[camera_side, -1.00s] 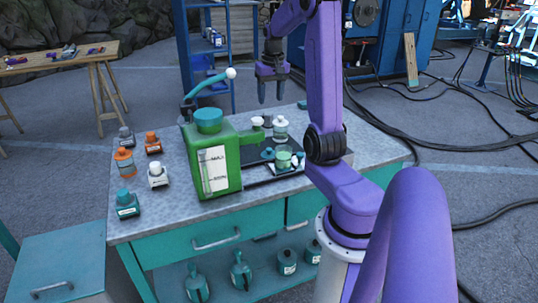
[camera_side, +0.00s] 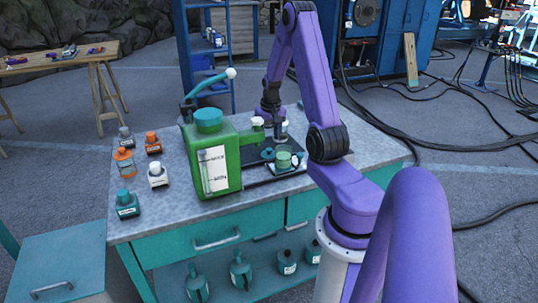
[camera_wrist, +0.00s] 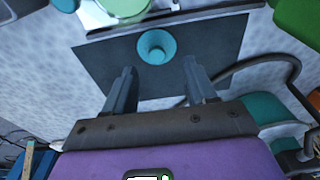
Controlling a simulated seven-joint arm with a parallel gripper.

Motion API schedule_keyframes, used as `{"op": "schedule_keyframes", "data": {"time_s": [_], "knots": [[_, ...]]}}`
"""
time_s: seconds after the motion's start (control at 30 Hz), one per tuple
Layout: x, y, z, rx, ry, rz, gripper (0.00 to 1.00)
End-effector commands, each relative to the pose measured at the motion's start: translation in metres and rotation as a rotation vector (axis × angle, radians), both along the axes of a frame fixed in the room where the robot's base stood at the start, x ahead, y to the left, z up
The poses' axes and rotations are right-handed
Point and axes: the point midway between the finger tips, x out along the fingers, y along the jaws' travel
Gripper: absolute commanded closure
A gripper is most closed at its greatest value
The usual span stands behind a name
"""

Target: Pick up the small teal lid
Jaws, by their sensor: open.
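The small teal lid (camera_wrist: 157,46) is round with a sunken centre and lies flat on a dark mat in the wrist view. In the side view it appears to be the teal disc (camera_side: 268,154) between the green jug and a small green jar. My gripper (camera_wrist: 160,82) is open and empty. Its fingers point down toward the mat, just short of the lid in the wrist view, with the lid ahead of the gap between them. In the side view my gripper (camera_side: 271,125) is low behind the jug's right side, its fingertips partly hidden.
The green jug (camera_side: 215,160) stands left of the lid, and its edge shows in the wrist view (camera_wrist: 300,18). The green jar (camera_side: 284,160) stands close by on the right. Several small bottles stand at the table's left.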

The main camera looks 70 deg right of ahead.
Motion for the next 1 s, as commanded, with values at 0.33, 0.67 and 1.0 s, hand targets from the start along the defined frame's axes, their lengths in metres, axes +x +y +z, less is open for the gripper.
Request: {"op": "schedule_keyframes", "data": {"time_s": [0.33, 0.67, 1.0], "knots": [[0.001, -0.007, -0.026, 0.002, 0.002, -0.001, 0.44], [0.005, -0.012, -0.056, -0.001, -0.001, 0.000, 0.44], [0.005, -0.013, -0.057, -0.001, -0.001, 0.000, 0.73]]}}
